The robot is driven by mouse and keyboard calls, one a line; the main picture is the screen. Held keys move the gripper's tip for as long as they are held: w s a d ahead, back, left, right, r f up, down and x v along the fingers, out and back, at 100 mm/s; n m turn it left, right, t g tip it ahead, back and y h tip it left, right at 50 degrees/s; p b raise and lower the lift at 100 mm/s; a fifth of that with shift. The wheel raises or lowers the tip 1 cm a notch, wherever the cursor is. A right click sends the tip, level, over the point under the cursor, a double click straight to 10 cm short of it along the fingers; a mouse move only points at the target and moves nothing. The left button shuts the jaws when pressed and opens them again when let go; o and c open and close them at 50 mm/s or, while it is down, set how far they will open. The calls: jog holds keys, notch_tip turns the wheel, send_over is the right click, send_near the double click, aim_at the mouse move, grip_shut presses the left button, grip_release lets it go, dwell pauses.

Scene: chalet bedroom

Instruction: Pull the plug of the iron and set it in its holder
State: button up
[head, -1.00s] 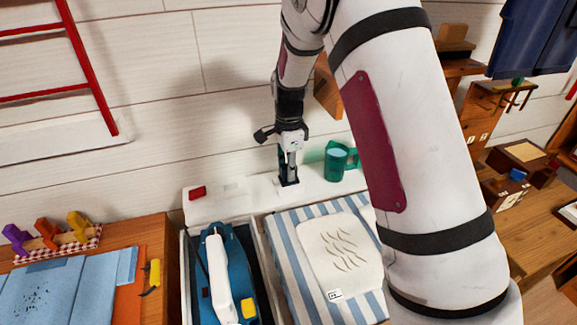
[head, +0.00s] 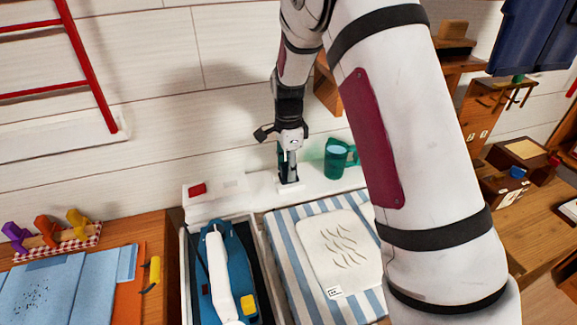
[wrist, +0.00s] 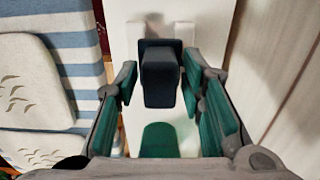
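The iron (head: 222,280), blue with a white handle, lies in a dark tray at the lower centre of the head view. My gripper (head: 289,180) points down over the white ledge behind the striped board. In the wrist view, my gripper (wrist: 157,85) has green-padded fingers spread on either side of a dark block-shaped plug (wrist: 160,75). A narrow gap shows on the plug's left; on the right the finger is very close, and I cannot tell if it touches. The plug stands at a white fitting on the ledge. I cannot make out its cord or its holder.
A green mug (head: 336,160) stands on the ledge just right of my gripper. A white block with a red switch (head: 197,189) is to the left. A striped board (head: 288,240) with a pale cloth lies in front. The wall is close behind.

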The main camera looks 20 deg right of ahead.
dwell(0.3)
notch_tip(320, 180, up, 11)
jog(key=shift+f, duration=0.1)
jog(key=s+r+n+t, duration=0.2)
jog(key=s+r+n, duration=0.6)
jog(key=s+r, duration=0.65)
jog(key=s+f+n+t, duration=0.2)
jog(key=s+n, duration=0.8)
jog(key=s, duration=0.9)
jog(key=shift+s+d+f, duration=0.15)
jog(key=shift+s+f, duration=0.05)
jog(key=shift+f, duration=0.25)
